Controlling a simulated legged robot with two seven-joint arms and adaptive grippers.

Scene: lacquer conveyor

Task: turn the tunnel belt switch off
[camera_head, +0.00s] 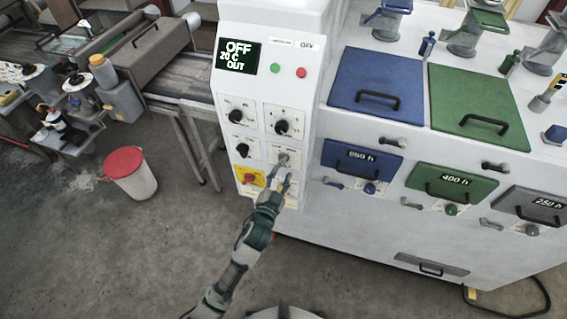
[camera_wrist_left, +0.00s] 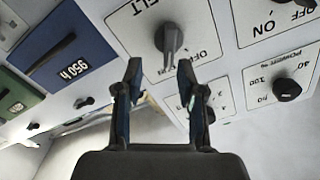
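The belt switch (camera_head: 283,158) is a grey knob on a white label plate on the control panel. In the left wrist view the same knob (camera_wrist_left: 172,38) appears upside down, with lettering ending in "ELT" above and "OFF" below. My left gripper (camera_head: 282,176) reaches up to the panel just below this knob. In the left wrist view my left gripper (camera_wrist_left: 160,68) is open and empty, its two fingers apart, with the knob beyond and between the tips. Contact with the knob cannot be told. My right gripper is not in view.
The display (camera_head: 239,56) reads "OFF 20 C OUT". Several black knobs and a red switch (camera_head: 247,178) on a yellow plate sit close by. Blue (camera_head: 362,158) and green (camera_head: 452,181) drawers are right. A white bin (camera_head: 133,178) with red top stands left on open floor.

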